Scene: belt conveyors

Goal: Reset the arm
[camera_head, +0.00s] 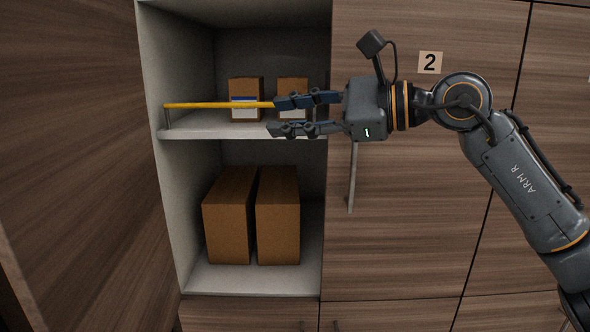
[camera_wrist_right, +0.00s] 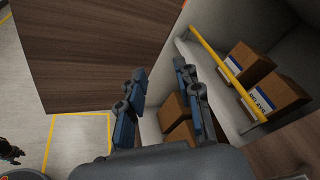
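My right gripper (camera_head: 306,115) is level in front of the open cabinet's upper shelf, its fingers pointing left. Its two fingers are apart with nothing between them, and they also show spread in the right wrist view (camera_wrist_right: 158,85). In the head view, the upper finger overlaps the right part of the yellow rail (camera_head: 215,105); I cannot tell whether they touch. My right arm (camera_head: 525,190) comes in from the right, bent at the elbow. My left gripper is not in the head view.
The open cabinet holds two small labelled boxes (camera_head: 246,88) on the upper shelf and two larger brown boxes (camera_head: 230,222) below. An open wooden door (camera_head: 80,150) stands at the left. A closed door marked 2 (camera_head: 430,62) with a long handle (camera_head: 352,180) is at the right.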

